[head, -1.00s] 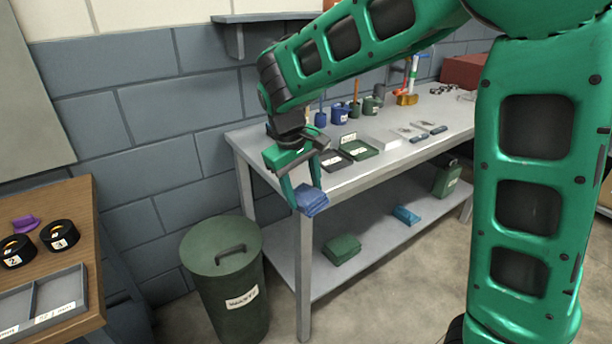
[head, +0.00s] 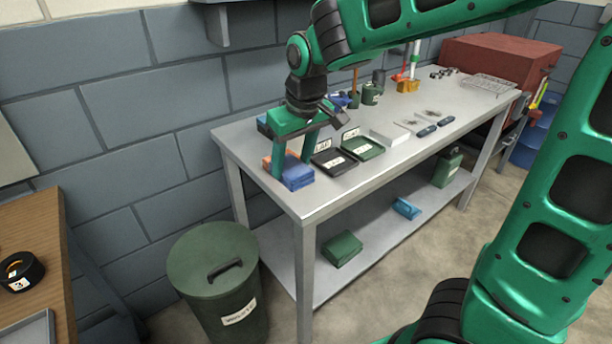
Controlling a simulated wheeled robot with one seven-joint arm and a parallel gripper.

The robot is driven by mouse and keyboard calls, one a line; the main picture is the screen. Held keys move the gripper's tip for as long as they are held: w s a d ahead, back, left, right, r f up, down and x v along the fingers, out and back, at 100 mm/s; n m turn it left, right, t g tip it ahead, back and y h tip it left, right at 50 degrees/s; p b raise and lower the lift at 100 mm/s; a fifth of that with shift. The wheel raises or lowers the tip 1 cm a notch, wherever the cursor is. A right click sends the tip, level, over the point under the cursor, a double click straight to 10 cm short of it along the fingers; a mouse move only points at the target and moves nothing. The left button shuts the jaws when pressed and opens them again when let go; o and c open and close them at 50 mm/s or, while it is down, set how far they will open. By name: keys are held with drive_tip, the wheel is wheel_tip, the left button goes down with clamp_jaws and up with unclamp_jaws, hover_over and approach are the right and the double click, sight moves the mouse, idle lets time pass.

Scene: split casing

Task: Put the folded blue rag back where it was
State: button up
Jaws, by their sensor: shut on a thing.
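The folded blue rag (head: 298,178) is in my gripper (head: 291,162), at the left end of the grey workbench (head: 330,192). The green fingers are closed on it and hide part of it. The rag is low over the bench top, and I cannot tell whether it touches the surface. Just behind the fingers, partly hidden, are an orange item (head: 267,162) and another blue item (head: 264,126).
Two small labelled trays, one black (head: 331,161) and one green (head: 363,147), lie just right of the rag. A lidded green bin (head: 215,265) stands below the bench's left end. The lower shelf holds a green folded item (head: 341,248) and a blue one (head: 406,208).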

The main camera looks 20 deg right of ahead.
drive_tip(key=w+d+f, duration=0.2)
drive_tip(key=d, duration=0.1)
drive_tip(key=w+d+f, duration=0.2)
drive_tip(key=shift+d, duration=0.15)
drive_tip(key=shift+d+f, duration=0.1)
drive_tip(key=shift+f, duration=1.95)
drive_tip(key=o, duration=0.9)
drive_tip(key=v, duration=1.2)
